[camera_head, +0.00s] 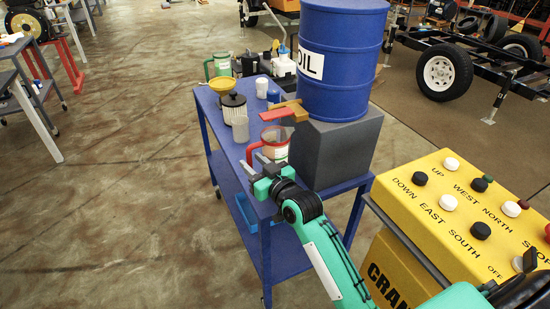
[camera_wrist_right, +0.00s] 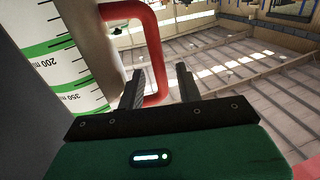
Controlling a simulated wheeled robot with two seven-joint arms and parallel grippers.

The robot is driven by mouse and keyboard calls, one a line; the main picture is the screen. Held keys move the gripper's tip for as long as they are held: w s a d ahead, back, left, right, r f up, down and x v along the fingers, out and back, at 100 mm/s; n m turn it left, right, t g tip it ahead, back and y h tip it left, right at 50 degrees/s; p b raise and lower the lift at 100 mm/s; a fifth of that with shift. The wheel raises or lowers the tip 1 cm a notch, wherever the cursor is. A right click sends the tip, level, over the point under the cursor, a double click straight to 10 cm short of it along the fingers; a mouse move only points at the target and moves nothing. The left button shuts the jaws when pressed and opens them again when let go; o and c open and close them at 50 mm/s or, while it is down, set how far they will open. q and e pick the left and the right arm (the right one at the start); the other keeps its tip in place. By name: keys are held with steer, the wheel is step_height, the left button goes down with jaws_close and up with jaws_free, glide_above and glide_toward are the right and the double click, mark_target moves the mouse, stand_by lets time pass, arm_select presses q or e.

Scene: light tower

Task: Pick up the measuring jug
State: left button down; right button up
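The measuring jug (camera_head: 274,143) is clear with a red rim and handle, and stands upright on the blue cart next to the grey block. In the right wrist view, its wall (camera_wrist_right: 62,60) with green bands and ml marks fills the left side. Its red handle (camera_wrist_right: 152,45) reaches down between the two dark fingers. My right gripper (camera_head: 257,171) is at the handle side of the jug; in the wrist view the fingers (camera_wrist_right: 158,88) are apart, one on each side of the handle, and do not appear closed on it. My left gripper is not in view.
A blue oil drum (camera_head: 342,70) stands on a grey block (camera_head: 335,150) close to the jug. The blue cart (camera_head: 235,165) also holds a yellow funnel (camera_head: 226,84), a white cup (camera_head: 262,87) and a green-handled jug (camera_head: 218,66). A yellow crane control box (camera_head: 450,205) stands at right.

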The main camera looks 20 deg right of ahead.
steer(key=shift+x, duration=0.8)
steer(key=shift+w+a, duration=0.15)
steer(key=shift+w, duration=0.3)
jaws_close()
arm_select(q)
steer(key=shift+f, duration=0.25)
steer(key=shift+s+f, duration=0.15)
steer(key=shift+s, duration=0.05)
arm_select(e)
steer(key=shift+r, duration=0.1)
